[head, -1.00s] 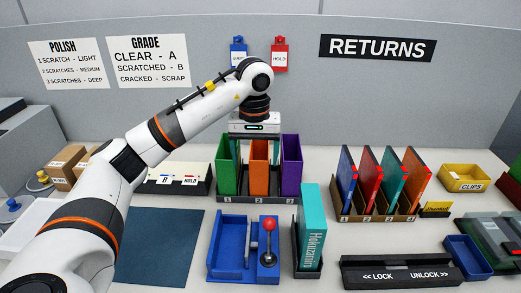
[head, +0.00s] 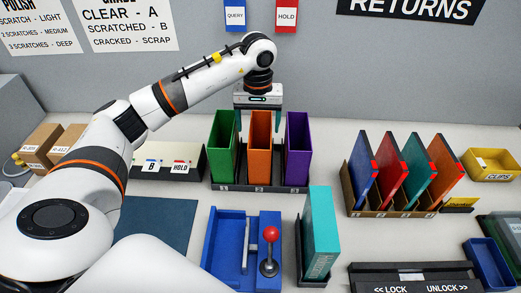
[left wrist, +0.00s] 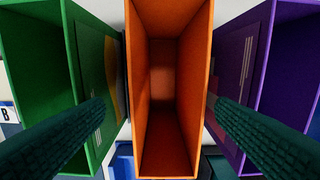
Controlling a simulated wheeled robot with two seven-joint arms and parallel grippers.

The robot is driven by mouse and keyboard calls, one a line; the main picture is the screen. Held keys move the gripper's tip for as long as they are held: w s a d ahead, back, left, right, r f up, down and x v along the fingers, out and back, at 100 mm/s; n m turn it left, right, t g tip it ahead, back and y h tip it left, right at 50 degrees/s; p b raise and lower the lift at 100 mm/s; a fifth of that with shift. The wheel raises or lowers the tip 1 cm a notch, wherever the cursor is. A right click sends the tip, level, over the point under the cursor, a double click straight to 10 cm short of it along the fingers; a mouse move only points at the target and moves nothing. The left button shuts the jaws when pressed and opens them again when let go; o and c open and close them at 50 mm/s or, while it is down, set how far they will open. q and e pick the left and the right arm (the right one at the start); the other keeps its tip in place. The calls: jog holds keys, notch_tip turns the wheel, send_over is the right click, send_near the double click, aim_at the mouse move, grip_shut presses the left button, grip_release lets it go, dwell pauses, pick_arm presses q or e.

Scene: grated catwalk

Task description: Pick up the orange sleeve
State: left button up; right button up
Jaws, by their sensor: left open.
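The orange sleeve (head: 260,150) is an open-topped upright box. It stands in the middle slot of a dark rack (head: 259,188), between a green sleeve (head: 222,150) and a purple sleeve (head: 297,150). My left gripper (head: 260,122) is directly above the rack, pointing down. Its jaws are open, with one finger on each side of the orange sleeve's top. In the left wrist view the empty-looking orange sleeve (left wrist: 165,155) lies between the two dark ribbed fingers (left wrist: 158,106). I cannot tell whether either finger touches a sleeve. My right gripper is not in view.
A blue tray with a red-knobbed lever (head: 270,235) and a teal box (head: 322,235) stand in front of the rack. Coloured cases (head: 405,175) stand in a holder to the right. A grey wall (head: 330,75) is behind. Bare counter (head: 328,165) separates rack and case holder.

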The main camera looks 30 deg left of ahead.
pick_arm(q)
jog(key=f, duration=0.1)
jog(key=f+p, duration=0.1)
jog(key=f, duration=0.1)
jog(key=f+p, duration=0.1)
jog(key=f, duration=0.1)
jog(key=shift+w+d+f, duration=0.15)
jog(key=shift+w+f, duration=0.1)
jog(key=shift+w, duration=0.1)
jog(key=shift+c, duration=0.9)
jog(key=c, duration=1.1)
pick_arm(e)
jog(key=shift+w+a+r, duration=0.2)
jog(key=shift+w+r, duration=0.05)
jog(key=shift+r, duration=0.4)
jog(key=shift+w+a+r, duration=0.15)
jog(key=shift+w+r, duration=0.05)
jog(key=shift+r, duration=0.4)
